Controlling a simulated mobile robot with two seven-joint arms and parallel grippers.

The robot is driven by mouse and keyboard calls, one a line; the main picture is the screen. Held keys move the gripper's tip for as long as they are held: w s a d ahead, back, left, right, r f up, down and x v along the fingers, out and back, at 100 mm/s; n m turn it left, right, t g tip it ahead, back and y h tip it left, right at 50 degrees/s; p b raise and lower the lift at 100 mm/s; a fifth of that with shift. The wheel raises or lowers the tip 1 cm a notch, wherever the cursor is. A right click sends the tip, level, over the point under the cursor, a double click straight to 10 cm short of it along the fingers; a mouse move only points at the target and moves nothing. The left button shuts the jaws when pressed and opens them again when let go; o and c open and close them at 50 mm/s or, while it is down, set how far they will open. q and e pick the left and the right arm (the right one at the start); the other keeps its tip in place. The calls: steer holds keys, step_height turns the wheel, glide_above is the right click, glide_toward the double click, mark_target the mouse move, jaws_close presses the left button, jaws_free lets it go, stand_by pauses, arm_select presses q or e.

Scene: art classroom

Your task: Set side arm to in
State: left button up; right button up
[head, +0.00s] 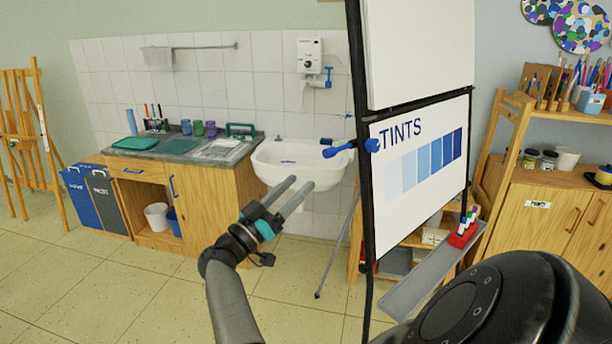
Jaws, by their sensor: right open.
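The flip chart stand shows a "TINTS" sheet (418,160) in a black frame. My left gripper is not in view.
A white sink (298,163) hangs on the tiled wall behind my gripper. A grey tray (430,270) with markers juts from the stand. The floor at front left is clear.

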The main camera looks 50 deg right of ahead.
steer(key=m, duration=0.4)
steer(key=m+g+y, duration=0.1)
steer(key=m+y, duration=0.4)
steer(key=m, duration=2.7)
glide_toward(322, 155)
steer(key=p+x, duration=0.2)
steer(key=x, duration=0.9)
steer(key=shift+d+p, duration=0.3)
steer(key=shift+d, duration=0.1)
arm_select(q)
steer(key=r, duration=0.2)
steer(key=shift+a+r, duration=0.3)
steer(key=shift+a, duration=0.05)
arm_select(e)
jaws_close()
